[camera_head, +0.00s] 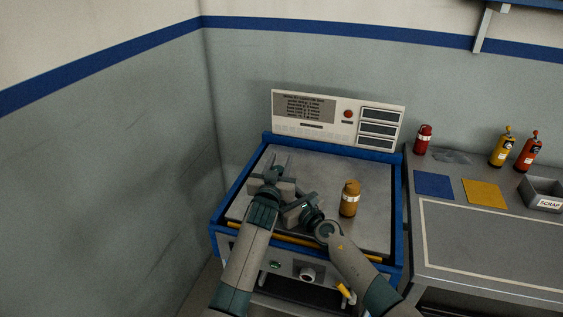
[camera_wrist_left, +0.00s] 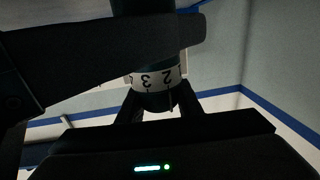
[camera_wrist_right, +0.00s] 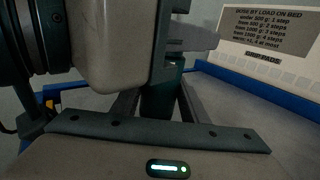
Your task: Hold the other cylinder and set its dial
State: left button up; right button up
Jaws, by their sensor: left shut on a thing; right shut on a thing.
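A dark green cylinder (camera_wrist_left: 152,99) with a white dial band (camera_wrist_left: 158,78) shows in the left wrist view. The band's figures 2 and 3 appear upside down. My left gripper (camera_head: 273,172) is shut on the cylinder's dial end. My right gripper (camera_head: 290,208) is beside it and shut on the same cylinder, whose green body (camera_wrist_right: 160,112) shows between its fingers in the right wrist view. In the head view the grippers mostly hide this cylinder. An amber cylinder (camera_head: 349,199) with a pale band stands upright on the bed, right of both grippers.
The grey bed (camera_head: 325,170) has a blue frame and a back panel (camera_head: 337,121) with a dose-by-load sign and displays. On the right bench stand a red bottle (camera_head: 423,140), yellow and orange bottles, blue and yellow mats, and a scrap bin (camera_head: 543,195). Walls close off the left.

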pick_arm(q)
jog(key=shift+r, duration=0.2)
pick_arm(e)
jog(key=shift+s+a+f, duration=0.1)
jog(key=shift+f, duration=0.1)
pick_arm(q)
jog(key=o, duration=1.1)
jog(key=shift+c, duration=0.2)
jog(key=shift+f, duration=0.1)
jog(key=shift+s, duration=0.1)
jog(key=v, duration=1.2)
pick_arm(e)
jog(key=shift+r, duration=0.15)
jog(key=o, duration=1.4)
